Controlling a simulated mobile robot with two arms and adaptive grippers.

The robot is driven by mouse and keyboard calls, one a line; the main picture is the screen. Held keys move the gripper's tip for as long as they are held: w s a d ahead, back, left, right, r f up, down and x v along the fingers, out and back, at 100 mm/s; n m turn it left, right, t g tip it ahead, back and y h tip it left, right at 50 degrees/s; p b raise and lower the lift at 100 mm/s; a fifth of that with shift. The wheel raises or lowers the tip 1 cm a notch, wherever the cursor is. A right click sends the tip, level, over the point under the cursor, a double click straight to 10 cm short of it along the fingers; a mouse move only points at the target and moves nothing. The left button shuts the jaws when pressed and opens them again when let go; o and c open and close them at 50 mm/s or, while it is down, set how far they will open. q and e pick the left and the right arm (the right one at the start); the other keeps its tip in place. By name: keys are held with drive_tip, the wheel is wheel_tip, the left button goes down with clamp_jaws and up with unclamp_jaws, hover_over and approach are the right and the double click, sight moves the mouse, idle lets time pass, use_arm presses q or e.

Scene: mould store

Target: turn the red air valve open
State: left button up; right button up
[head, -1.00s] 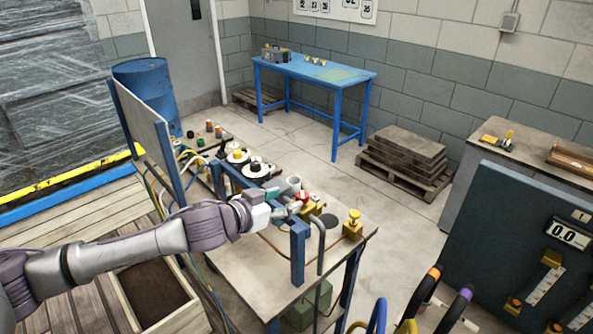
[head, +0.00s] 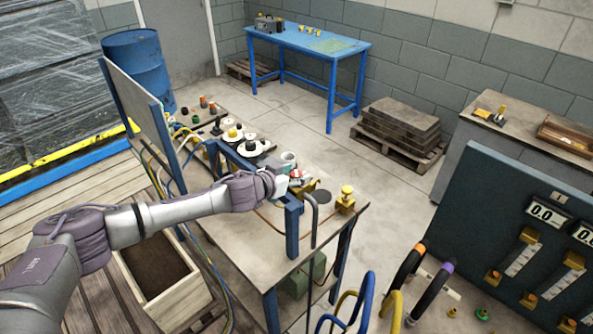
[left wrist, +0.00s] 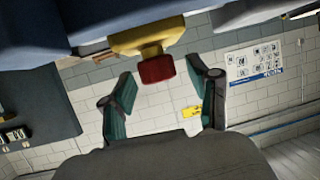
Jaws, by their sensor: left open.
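The red air valve knob (left wrist: 157,70) sits on a yellow valve body (left wrist: 147,36) in the left wrist view. In the head view, a small bit of red (head: 296,174) shows just beyond my left gripper (head: 288,181), which partly hides the valve. In the left wrist view, my left gripper (left wrist: 161,92) is open, with one green-padded finger on each side below the knob. Nothing is between the fingers, and the knob appears just beyond their tips. My right gripper is not in view.
A blue post (head: 292,225) and a grey bent pipe (head: 313,218) stand close by the gripper at the bench (head: 250,235). A yellow fitting (head: 346,198) sits near the bench's right corner. A dark panel with gauges (head: 500,215) is at right.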

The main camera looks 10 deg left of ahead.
use_arm(q)
drive_tip(key=shift+w+d+f, duration=0.15)
drive_tip(key=shift+w+d, duration=0.05)
drive_tip(key=shift+w, duration=0.15)
